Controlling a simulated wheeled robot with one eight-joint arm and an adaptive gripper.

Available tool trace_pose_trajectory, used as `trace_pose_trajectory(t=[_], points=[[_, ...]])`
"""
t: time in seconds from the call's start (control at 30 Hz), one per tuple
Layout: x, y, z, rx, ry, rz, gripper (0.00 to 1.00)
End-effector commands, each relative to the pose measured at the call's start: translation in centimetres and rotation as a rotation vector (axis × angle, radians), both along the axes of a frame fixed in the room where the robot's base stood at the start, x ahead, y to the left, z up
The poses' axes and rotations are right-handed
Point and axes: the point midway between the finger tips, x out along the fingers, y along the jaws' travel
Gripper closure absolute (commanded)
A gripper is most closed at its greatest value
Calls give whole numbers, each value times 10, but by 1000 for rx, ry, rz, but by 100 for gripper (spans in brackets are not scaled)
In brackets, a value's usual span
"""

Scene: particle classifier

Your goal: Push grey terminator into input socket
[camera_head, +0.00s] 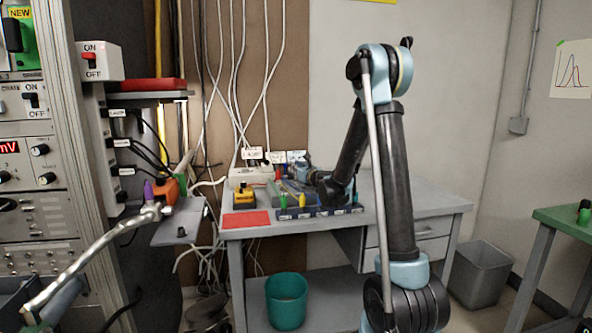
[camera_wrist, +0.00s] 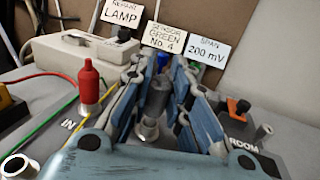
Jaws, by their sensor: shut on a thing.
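In the wrist view, my gripper (camera_wrist: 158,82) is shut on the grey terminator (camera_wrist: 157,98), a dark grey cylinder held upright between the fingers. A metal ring fitting (camera_wrist: 146,130) shows just below and in front of the terminator. I cannot tell whether the two touch or whether the fitting is the input socket. A red plug (camera_wrist: 89,84) stands upright left of the fingers, near a label reading "IN" (camera_wrist: 68,125). In the head view my arm bends down over the desk; the terminator is too small to make out there.
Yellow and green cables run left of the fingers. Placards (camera_wrist: 207,52) and a white box (camera_wrist: 80,52) stand behind. An orange-topped plug (camera_wrist: 238,107) is at right. On the desk (camera_head: 440,203) are a yellow box (camera_head: 244,199) and red mat (camera_head: 246,219). The desk's right part is clear.

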Motion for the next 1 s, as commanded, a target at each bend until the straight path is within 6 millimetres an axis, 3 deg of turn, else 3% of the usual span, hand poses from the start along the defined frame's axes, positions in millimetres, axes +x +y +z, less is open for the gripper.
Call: trace_pose_trajectory(t=[1.0], points=[[-1,1,-19,0,0,1,100]])
